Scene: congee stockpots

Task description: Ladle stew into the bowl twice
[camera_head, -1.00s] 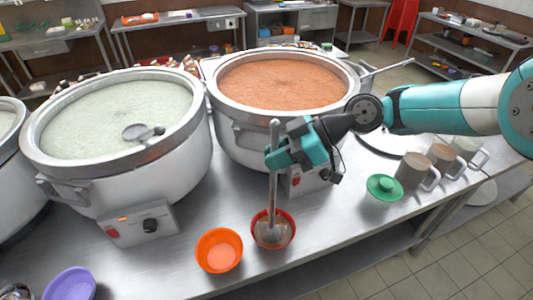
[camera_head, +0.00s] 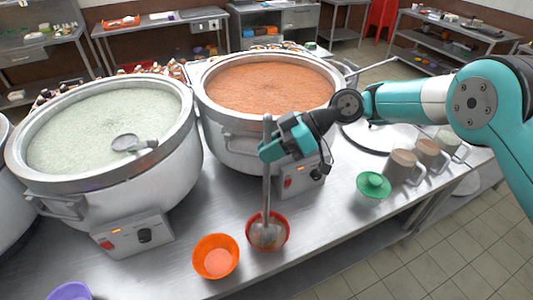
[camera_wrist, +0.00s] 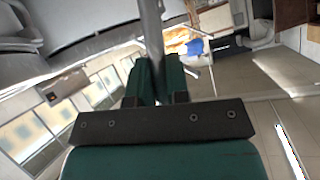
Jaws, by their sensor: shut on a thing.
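My gripper (camera_head: 268,149) is shut on the ladle's long metal handle (camera_head: 266,190) and holds it nearly upright. The handle also shows between the fingers in the wrist view (camera_wrist: 152,35). The ladle's head (camera_head: 264,235) is down inside the red bowl (camera_head: 286,238) on the steel counter. Whether it touches the bottom, and how much stew is in the bowl, I cannot tell. The stockpot of orange-red stew (camera_head: 268,90) stands open behind my gripper.
An orange bowl (camera_head: 216,257) stands close left of the red bowl, and a purple bowl (camera_head: 69,292) is at the lower left. A second pot (camera_head: 110,130) holds pale congee with a ladle in it.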

